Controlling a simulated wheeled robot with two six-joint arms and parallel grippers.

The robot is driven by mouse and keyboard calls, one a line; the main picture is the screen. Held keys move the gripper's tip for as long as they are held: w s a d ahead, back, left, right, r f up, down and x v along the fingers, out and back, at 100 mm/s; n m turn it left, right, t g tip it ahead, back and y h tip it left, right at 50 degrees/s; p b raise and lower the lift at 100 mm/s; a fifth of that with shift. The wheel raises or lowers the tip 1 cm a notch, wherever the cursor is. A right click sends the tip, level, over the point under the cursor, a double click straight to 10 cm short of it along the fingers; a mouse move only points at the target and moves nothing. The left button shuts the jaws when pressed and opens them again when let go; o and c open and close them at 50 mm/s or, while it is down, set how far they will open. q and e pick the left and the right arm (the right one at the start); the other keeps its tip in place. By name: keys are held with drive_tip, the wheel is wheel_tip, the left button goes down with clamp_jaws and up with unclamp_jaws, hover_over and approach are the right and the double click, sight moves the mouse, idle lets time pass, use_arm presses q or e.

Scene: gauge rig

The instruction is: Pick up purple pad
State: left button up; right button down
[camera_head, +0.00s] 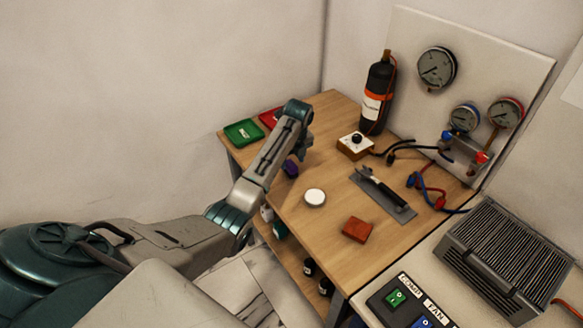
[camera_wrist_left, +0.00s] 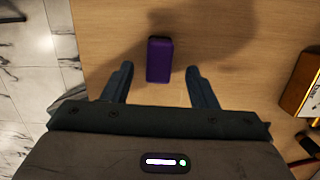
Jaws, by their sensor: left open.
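The purple pad (camera_head: 290,168) lies on the wooden table (camera_head: 325,238), close to its left edge and partly hidden by my left arm in the head view. In the left wrist view the pad (camera_wrist_left: 159,60) is a small dark purple block standing out against the wood. My left gripper (camera_wrist_left: 160,80) is open and empty, with its two fingers on either side of the pad's near end in that view. I cannot tell how high the fingers are above the table. In the head view my left gripper (camera_head: 300,150) hangs over the pad. My right gripper is not in view.
Green (camera_head: 243,132) and red (camera_head: 270,117) trays lie at the far left. A white round disc (camera_head: 315,197), a red-brown block (camera_head: 357,229), a grey mat (camera_head: 400,210) with a tool, a knob box (camera_head: 355,146) and a black bottle (camera_head: 377,95) stand rightward.

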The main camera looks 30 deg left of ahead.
sight(290, 164)
use_arm(q)
drive_tip(key=f, duration=0.1)
drive_tip(key=f+p, duration=0.1)
drive_tip(key=f, duration=0.1)
drive_tip(key=shift+a, duration=0.4)
drive_tip(key=shift+f, duration=0.3)
drive_tip(key=shift+w+f, duration=0.2)
drive_tip(key=shift+f, duration=0.15)
drive_tip(key=shift+r, duration=0.1)
drive_tip(key=c, duration=1.1)
